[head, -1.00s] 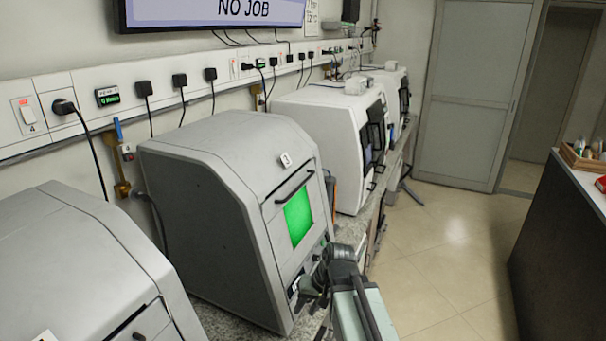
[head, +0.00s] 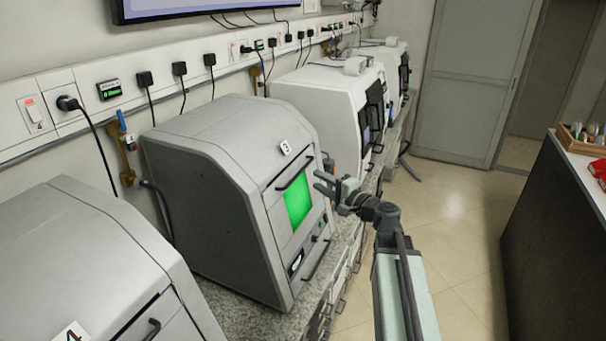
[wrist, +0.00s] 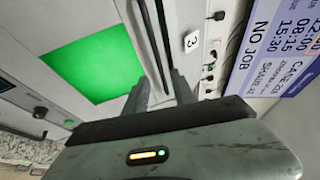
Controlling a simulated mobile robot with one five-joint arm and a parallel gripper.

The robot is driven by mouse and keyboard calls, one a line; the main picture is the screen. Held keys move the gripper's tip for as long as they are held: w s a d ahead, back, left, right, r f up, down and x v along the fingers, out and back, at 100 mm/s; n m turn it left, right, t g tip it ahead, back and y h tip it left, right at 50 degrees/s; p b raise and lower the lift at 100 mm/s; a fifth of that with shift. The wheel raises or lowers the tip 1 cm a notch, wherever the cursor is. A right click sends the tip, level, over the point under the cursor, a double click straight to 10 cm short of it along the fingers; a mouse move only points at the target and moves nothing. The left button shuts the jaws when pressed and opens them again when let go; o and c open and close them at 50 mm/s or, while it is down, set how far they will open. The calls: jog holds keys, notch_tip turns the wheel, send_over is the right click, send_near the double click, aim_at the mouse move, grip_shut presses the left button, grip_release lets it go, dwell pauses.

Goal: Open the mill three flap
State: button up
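Mill three (head: 215,150) is a grey machine with a "3" label on its sloped front, in the middle left of the head view. Its flap (head: 277,212) is closed, with a glowing green window (head: 298,200) and a dark bar handle (head: 293,172) along its upper edge. My gripper (head: 319,183) is open and empty, just right of the handle in the head view. In the wrist view the open fingers (wrist: 160,88) point at the flap, with the handle (wrist: 150,40) running in line between them and the green window (wrist: 93,63) to the left. Contact with the handle cannot be told.
Mill four (head: 80,260) stands at the near left. White machines (head: 335,110) stand farther along the granite counter (head: 245,318). Sockets and cables line the wall. The tiled floor (head: 455,240) is clear up to a dark counter (head: 560,240) at the right.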

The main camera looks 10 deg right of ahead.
jog(key=x, duration=0.7)
jog(key=shift+w+a, duration=0.2)
jog(key=shift+w, duration=0.05)
jog(key=shift+f, duration=0.1)
grip_shut()
jog(key=shift+s, duration=0.1)
dwell(0.8)
